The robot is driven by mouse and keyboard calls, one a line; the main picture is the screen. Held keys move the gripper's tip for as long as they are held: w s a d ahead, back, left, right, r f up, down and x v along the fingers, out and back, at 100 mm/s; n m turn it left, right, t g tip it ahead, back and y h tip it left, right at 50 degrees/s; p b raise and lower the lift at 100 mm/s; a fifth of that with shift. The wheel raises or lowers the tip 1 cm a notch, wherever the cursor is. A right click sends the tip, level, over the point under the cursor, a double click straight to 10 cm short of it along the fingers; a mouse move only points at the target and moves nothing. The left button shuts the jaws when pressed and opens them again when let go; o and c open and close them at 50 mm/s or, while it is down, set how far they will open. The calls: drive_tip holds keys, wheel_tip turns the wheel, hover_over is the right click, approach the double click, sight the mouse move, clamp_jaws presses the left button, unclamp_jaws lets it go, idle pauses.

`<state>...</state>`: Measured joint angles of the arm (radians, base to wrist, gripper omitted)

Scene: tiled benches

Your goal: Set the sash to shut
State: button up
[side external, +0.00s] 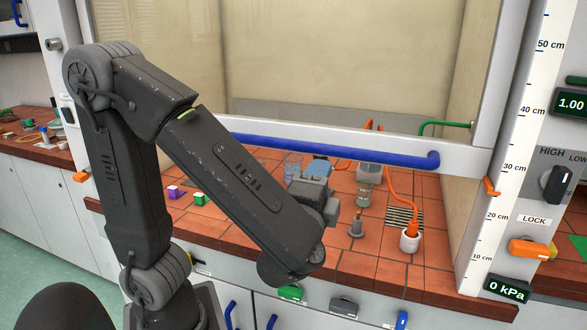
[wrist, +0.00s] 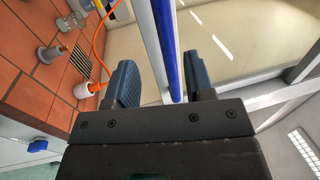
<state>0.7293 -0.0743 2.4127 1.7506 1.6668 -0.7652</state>
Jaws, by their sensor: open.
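The sash is a glass pane in a pale frame (side external: 465,157), part raised, with a gap between it and the tiled bench. Its long blue handle bar (side external: 350,152) runs along the lower rail. An orange pointer (side external: 491,187) on the right post sits between the 20 and 30 cm marks. My gripper (side external: 317,170) is in front of the sash, close to the bar. In the wrist view my gripper (wrist: 162,74) is open, and the blue bar (wrist: 168,45) passes between its two fingers, with gaps seen on both sides. My arm hides part of the bar's left side.
On the tiled bench (side external: 345,262) stand a white cup (side external: 410,241) with an orange cable, a grey stoppered piece (side external: 356,224), a glass jar (side external: 364,194) and small cubes (side external: 200,198). An orange lock lever (side external: 528,249) and a black knob (side external: 558,185) are at right.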

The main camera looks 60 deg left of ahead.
drive_tip(key=r+v, duration=0.1)
drive_tip(key=v, duration=0.4)
drive_tip(key=m+h, duration=0.4)
drive_tip(key=h, duration=0.4)
approach(334, 152)
drive_tip(key=shift+s+d+f+t, duration=0.15)
drive_tip(key=shift+s+d+f, duration=0.15)
drive_tip(key=shift+s, duration=0.2)
drive_tip(key=shift+s+d+f+t, duration=0.15)
drive_tip(key=shift+s+d+f, duration=0.2)
drive_tip(key=shift+s, duration=0.15)
drive_tip(key=w+d+r+n+g+y, duration=0.2)
drive_tip(key=d+n+g+y, duration=0.1)
drive_tip(key=n+g+y, duration=0.15)
drive_tip(key=shift+m+t+y, duration=0.25)
drive_tip(key=shift+t, duration=0.2)
drive_tip(key=x, duration=1.3)
drive_tip(key=shift+w+f, duration=0.35)
